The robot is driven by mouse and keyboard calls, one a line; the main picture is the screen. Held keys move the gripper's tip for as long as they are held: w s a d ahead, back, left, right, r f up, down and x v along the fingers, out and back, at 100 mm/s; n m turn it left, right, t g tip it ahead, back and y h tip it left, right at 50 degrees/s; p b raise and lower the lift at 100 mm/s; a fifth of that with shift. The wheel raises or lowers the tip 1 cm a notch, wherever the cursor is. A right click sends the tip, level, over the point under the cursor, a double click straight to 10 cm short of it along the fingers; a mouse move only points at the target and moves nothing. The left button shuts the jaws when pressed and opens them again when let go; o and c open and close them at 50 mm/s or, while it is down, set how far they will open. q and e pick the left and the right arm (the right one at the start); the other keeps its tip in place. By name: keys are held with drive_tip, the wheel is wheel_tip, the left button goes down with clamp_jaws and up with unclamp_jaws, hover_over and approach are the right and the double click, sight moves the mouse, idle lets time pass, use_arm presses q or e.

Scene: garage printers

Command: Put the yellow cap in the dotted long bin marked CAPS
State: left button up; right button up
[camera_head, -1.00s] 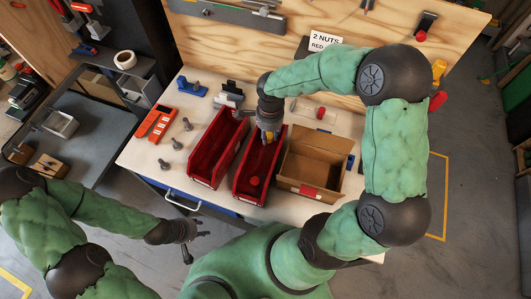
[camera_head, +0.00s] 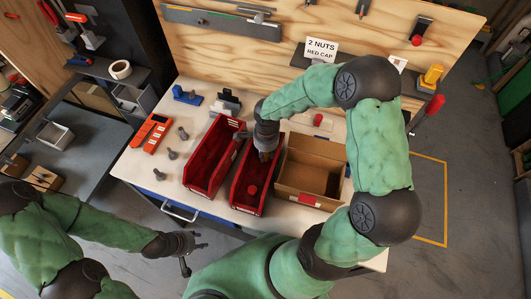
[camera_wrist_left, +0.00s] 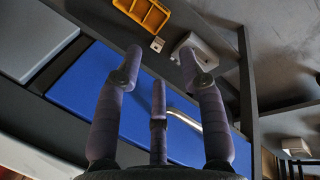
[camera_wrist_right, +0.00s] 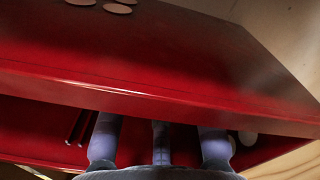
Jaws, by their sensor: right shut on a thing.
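Two long red bins stand side by side on the workbench, a left one (camera_head: 194,180) and a right one (camera_head: 237,203). I cannot make out dots or a CAPS marking on either. My right gripper (camera_head: 265,154) points down at the far part of the right bin, shut on a small yellow thing (camera_head: 264,157), apparently the yellow cap. In the right wrist view a red wall (camera_wrist_right: 170,85) hides the fingertips and what they hold. My left gripper (camera_head: 191,243) is empty and open, in front of the bench; its spread fingers show in the left wrist view (camera_wrist_left: 163,75).
A cardboard box (camera_head: 292,190) stands right of the bins. A round red piece (camera_head: 252,190) lies in the right bin. Left are an orange tray (camera_head: 150,133) and loose bolts (camera_head: 172,154). A sign (camera_head: 320,48) reads 2 NUTS, RED CAP.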

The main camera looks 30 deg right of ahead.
drive_tip(key=o, duration=0.5)
drive_tip(key=shift+f, duration=0.1)
wheel_tip(320, 180, up, 12)
drive_tip(key=p, duration=0.2)
drive_tip(key=shift+d+r+p, duration=0.15)
drive_tip(key=shift+r+p, duration=0.05)
drive_tip(key=shift+p, duration=0.15)
